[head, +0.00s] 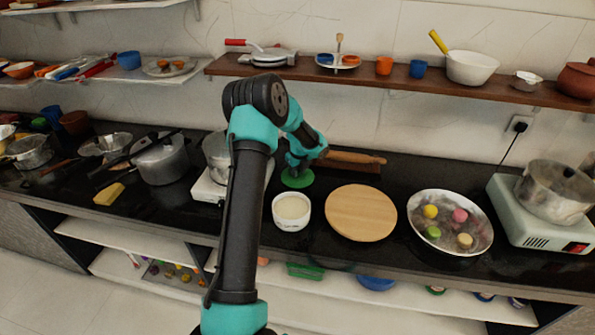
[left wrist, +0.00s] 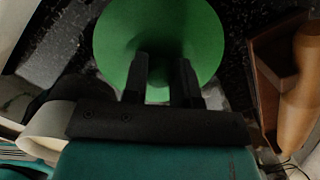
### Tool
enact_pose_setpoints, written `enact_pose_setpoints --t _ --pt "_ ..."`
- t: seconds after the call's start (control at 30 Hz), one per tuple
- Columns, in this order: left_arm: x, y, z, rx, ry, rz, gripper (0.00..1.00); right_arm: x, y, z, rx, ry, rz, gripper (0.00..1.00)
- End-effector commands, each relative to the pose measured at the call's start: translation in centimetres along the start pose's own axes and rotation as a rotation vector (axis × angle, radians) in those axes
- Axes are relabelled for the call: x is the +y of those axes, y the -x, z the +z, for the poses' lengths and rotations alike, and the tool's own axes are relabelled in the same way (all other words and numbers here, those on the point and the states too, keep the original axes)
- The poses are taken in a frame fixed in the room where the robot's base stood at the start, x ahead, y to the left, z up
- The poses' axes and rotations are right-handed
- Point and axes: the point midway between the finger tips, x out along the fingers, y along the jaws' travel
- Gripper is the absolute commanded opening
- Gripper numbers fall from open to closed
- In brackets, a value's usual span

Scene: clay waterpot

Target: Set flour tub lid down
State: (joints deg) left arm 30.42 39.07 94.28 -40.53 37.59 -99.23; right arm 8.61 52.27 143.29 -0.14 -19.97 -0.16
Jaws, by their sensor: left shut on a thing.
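The flour tub lid is a round green disc (head: 297,178) at the back of the black counter, behind the white tub. In the left wrist view the lid (left wrist: 160,35) fills the top middle, between and beyond my fingertips. My left gripper (left wrist: 163,85) is shut on the lid; in the head view (head: 300,165) it reaches down over it. I cannot tell whether the lid touches the counter. The flour tub (head: 291,211) is a white open bowl with pale contents, just in front of the lid. My right gripper is not in view.
A round wooden board (head: 361,213) lies right of the tub. A rolling pin (head: 350,158) lies behind, also in the wrist view (left wrist: 301,85). A steel pot (head: 217,155) on a white stove stands left. A bowl of coloured balls (head: 450,222) is farther right.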

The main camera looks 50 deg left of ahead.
Motion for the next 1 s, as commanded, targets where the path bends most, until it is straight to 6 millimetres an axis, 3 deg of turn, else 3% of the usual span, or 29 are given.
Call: enact_pose_setpoints --t 0.33,0.37,0.6,1.0 --pt "0.02 -0.27 -0.03 0.0 0.0 0.001 0.03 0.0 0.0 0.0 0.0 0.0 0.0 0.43" --pt "0.02 -0.31 -0.04 0.0 0.0 0.001 0.27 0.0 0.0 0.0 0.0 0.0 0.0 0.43" --pt "0.01 -0.27 -0.04 0.0 0.0 0.001 0.5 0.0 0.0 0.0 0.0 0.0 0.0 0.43" --pt "-0.02 0.35 0.03 -0.001 0.0 -0.001 0.52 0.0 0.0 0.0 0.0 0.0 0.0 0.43"
